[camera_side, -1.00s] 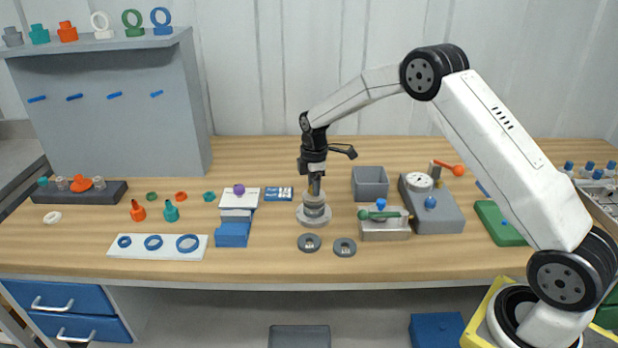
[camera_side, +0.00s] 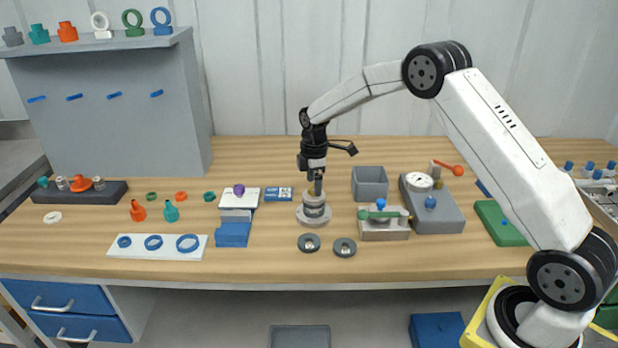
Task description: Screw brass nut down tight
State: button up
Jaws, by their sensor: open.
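A round grey metal vessel (camera_side: 314,213) stands on the bench on a wide flange, made of stacked rings. My gripper (camera_side: 317,188) points straight down right over the top of the vessel, its fingertips at or very near the top. The brass nut cannot be made out; the fingers cover the top centre of the vessel. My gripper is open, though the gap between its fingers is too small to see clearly.
Two dark metal rings (camera_side: 327,245) lie in front of the vessel. A grey bin (camera_side: 370,183) and a metal block with a green handle (camera_side: 384,226) stand to the right. A blue and white stack (camera_side: 235,217) stands to the left.

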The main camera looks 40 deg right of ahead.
jog(key=shift+r, duration=3.4)
